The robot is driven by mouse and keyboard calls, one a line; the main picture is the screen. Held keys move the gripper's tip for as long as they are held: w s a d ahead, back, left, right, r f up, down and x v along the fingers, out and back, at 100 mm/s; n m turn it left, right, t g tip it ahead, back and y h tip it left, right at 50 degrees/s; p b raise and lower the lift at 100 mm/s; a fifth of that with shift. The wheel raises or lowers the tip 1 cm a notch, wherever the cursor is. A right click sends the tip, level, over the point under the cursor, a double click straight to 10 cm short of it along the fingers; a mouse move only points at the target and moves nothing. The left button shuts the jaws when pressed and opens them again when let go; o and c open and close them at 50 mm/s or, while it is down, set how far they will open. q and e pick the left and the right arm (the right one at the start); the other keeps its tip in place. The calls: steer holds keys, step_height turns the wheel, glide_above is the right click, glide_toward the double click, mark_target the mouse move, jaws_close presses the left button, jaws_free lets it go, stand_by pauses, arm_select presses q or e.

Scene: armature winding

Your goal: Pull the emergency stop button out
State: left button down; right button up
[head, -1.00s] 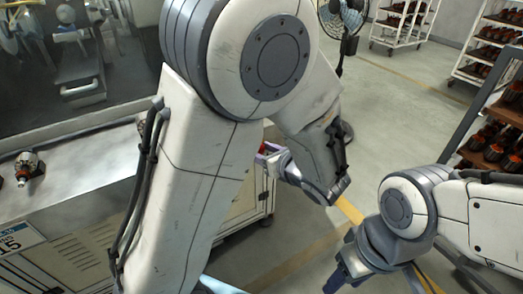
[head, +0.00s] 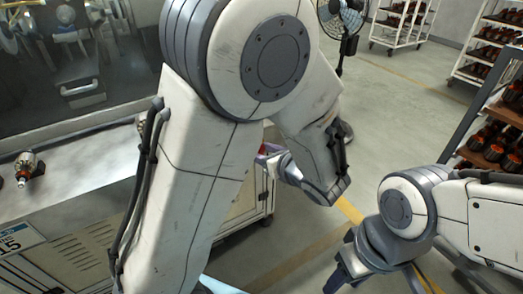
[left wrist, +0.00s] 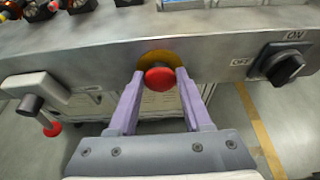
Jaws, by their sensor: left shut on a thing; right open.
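The emergency stop button (left wrist: 160,77) is a round red knob on a yellow plate (left wrist: 153,57), on the grey metal front of the machine. In the left wrist view my left gripper (left wrist: 160,82) has its purple fingers on either side of the red knob and is shut on it. In the head view the left gripper (head: 268,153) is at the machine's right edge, mostly hidden by my own arm. My right gripper (head: 340,278) is open and empty over the floor at the bottom, away from the machine.
A black rotary switch (left wrist: 284,66) marked ON and OFF is right of the button. A lever with a red end (left wrist: 50,128) is to the left. An armature (head: 27,168) lies on the machine's top. A fan (head: 342,22) and racks (head: 405,22) stand behind on open floor.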

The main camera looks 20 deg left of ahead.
stand_by(0.5)
arm_select(q)
steer(key=shift+d, duration=0.2)
steer(key=shift+s+d, duration=0.2)
steer(key=shift+d, duration=0.25)
steer(key=shift+s+a, duration=0.1)
steer(key=shift+s, duration=0.2)
steer(key=shift+w+a, duration=0.1)
steer(key=shift+a, duration=0.1)
steer(key=shift+c, duration=1.6)
jaws_free()
steer(key=shift+d, duration=0.2)
arm_select(e)
steer(key=shift+s+r, duration=0.2)
steer(key=shift+s, duration=0.4)
